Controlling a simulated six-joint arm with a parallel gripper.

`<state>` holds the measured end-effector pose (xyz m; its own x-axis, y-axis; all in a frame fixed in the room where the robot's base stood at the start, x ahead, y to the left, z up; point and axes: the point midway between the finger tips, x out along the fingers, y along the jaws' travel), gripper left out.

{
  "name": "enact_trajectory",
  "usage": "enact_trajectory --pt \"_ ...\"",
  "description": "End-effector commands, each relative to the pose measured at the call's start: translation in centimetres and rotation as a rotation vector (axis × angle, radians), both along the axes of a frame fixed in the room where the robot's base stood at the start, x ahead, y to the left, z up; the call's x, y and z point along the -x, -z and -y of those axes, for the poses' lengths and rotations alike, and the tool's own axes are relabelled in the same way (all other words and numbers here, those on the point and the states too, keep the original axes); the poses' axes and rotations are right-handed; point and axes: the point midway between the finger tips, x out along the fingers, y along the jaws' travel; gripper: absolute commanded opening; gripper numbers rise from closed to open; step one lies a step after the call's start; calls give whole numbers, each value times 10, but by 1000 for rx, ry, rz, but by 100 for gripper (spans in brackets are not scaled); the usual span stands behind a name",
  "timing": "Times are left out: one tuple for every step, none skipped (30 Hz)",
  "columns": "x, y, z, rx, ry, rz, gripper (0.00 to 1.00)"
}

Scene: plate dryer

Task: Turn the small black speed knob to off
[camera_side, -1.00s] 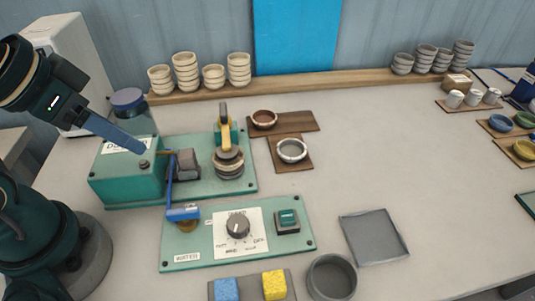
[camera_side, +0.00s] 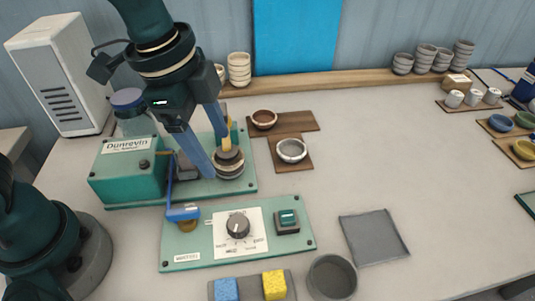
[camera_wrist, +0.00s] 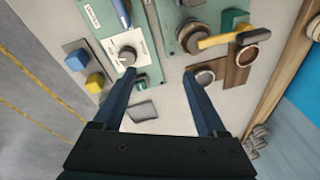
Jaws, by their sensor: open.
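The small black speed knob (camera_side: 238,226) sits on a white dial card (camera_side: 256,244) on the green control panel (camera_side: 302,208). It also shows in the wrist view (camera_wrist: 127,56), up and left of centre. The dial's lettering is too small to read surely. My gripper (camera_side: 220,150) is open and empty in the side view. Its blue fingers hang over the green machine (camera_side: 130,172), behind the panel and apart from the knob. In the wrist view the two fingers (camera_wrist: 170,82) are spread wide with nothing between them.
A dark square button (camera_side: 287,221) is right of the knob, and a blue lever (camera_side: 183,213) left of it. Blue and yellow sponges (camera_side: 274,285) and a grey bowl (camera_side: 332,277) stand in front. A grey tray (camera_side: 374,238) lies right. The table's right middle is clear.

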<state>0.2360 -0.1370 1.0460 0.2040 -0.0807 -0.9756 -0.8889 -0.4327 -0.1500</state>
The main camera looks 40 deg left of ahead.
Motion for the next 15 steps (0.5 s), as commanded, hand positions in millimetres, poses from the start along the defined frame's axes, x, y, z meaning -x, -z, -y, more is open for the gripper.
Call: enact_trajectory --pt "0 13 13 -21 65 -38 74" --pt "1 19 19 -31 99 -54 74" --pt "2 28 26 -44 138 -77 74" --pt "3 34 31 -53 161 -93 74" --pt "5 40 36 -61 181 -108 74" --pt "8 47 41 -71 201 -128 74" --pt "10 52 45 -78 214 -140 74" --pt "12 57 47 -84 226 -153 74" --pt "15 62 50 -93 238 -167 74" --pt "18 65 51 -98 246 -177 74" --pt "20 68 52 -102 253 -185 74" --pt "22 71 53 -108 260 -194 74" --pt "24 74 54 -109 265 -198 74" --pt "24 76 54 -110 268 -197 74" --pt "25 79 55 -111 269 -198 74"
